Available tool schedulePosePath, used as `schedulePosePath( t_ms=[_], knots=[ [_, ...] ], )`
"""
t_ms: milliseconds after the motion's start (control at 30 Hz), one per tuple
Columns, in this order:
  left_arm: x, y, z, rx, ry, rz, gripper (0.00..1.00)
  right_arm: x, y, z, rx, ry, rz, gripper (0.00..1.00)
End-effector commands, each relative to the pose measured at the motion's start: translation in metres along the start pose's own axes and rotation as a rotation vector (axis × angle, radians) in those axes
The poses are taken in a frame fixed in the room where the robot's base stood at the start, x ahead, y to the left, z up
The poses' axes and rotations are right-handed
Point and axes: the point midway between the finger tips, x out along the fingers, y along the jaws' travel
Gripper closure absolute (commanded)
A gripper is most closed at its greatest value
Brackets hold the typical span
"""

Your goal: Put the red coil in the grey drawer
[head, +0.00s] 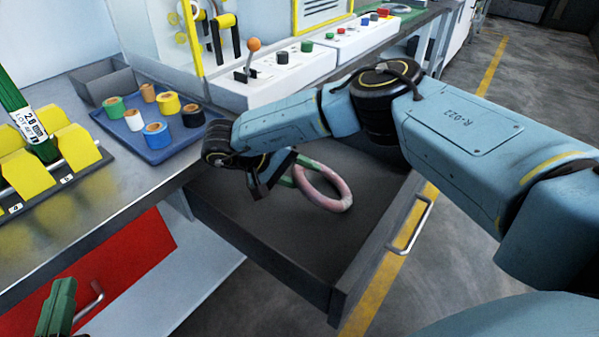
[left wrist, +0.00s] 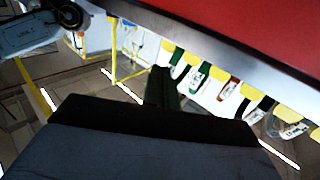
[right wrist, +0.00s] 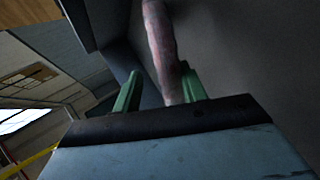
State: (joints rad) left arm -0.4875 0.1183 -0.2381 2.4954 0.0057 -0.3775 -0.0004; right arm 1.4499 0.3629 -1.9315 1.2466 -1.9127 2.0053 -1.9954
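The red coil (head: 335,203), a pinkish-red ring, is inside the open grey drawer (head: 270,215), appearing to lie on its floor. My right gripper (head: 282,170) reaches into the drawer at the coil's left side. In the right wrist view its two green fingers (right wrist: 158,92) are spread apart. The coil (right wrist: 160,40) passes between them, close to the right finger, with a gap to the left one. My left gripper (head: 58,305) is at the lower left, away from the drawer. Its fingers (left wrist: 163,88) look closed together and empty in the left wrist view.
A blue tray (head: 180,150) with several coloured rolls stands on the workbench. A closed red drawer front (head: 135,255) is below. The grey drawer's handle (head: 410,230) faces right. White control boxes (head: 285,75) stand behind.

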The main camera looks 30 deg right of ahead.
Motion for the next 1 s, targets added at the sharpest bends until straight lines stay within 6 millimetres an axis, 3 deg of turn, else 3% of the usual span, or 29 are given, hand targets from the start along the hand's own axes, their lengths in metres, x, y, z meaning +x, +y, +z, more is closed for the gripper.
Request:
schedulePosePath(
  t_ms=[133,367,700,1000],
  knots=[
    [0.0,-0.001,0.004,0.001,-0.033,-0.003,1.0,-0.005,0.003,0.0,0.001,0.001,0.0,0.58],
    [-0.009,-0.009,0.038,0.006,-0.249,-0.023,1.0,-0.026,0.004,0.0,0.001,0.002,0.0,0.58],
    [-0.039,-0.02,0.086,0.008,-0.581,-0.051,1.0,-0.064,0.003,0.0,0.001,0.001,0.0,0.58],
    [-0.053,-0.023,0.102,0.006,-0.697,-0.061,1.0,-0.077,0.002,0.0,0.001,0.001,0.0,0.58]
  ],
)
